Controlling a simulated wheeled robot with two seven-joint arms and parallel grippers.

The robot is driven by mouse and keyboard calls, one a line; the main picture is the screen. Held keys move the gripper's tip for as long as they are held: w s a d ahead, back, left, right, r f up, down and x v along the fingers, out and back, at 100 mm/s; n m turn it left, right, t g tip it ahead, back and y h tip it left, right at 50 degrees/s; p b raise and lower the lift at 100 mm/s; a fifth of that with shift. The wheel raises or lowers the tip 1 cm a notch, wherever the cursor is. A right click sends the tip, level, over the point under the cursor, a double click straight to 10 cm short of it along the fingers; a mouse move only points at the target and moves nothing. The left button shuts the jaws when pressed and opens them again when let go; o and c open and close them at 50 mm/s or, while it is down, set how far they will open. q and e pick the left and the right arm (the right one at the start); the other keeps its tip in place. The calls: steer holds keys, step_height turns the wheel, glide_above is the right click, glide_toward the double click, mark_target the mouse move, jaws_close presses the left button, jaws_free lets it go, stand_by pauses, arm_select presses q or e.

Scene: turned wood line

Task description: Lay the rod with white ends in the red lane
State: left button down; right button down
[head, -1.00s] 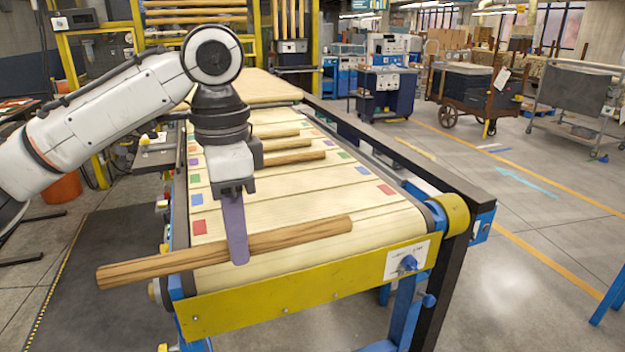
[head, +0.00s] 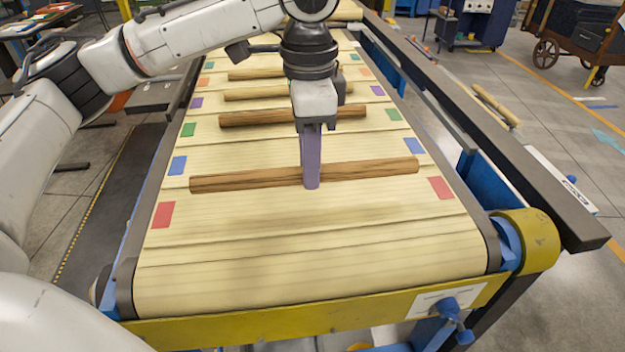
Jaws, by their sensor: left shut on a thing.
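My left gripper (head: 310,184) is shut on a brown wooden rod (head: 245,180) near its middle. The rod lies crosswise over the pale belt and seems slightly above it, with a soft shadow nearer the front. No white shows on its ends in this view. The red lane (head: 375,205) runs between a red patch at the left (head: 162,214) and a red patch at the right (head: 440,187). In the picture the rod appears just beyond the middle of that lane, on the blue lane's side. My right gripper is not in view.
Several rods lie farther back across the belt, the nearest a dark brown one (head: 340,113) by the green patches. Blue patches (head: 177,165) mark the lane behind red. A pale rod (head: 495,105) lies beyond the right rail (head: 500,150). The belt's front strip (head: 310,270) is clear.

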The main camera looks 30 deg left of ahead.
arm_select(q)
steer(key=shift+w+f, duration=0.15)
steer(key=shift+f, duration=2.1)
steer(key=c, duration=1.5)
jaws_free()
steer(key=shift+f, duration=0.1)
step_height(320, 180, up, 12)
steer(key=shift+r, duration=0.15)
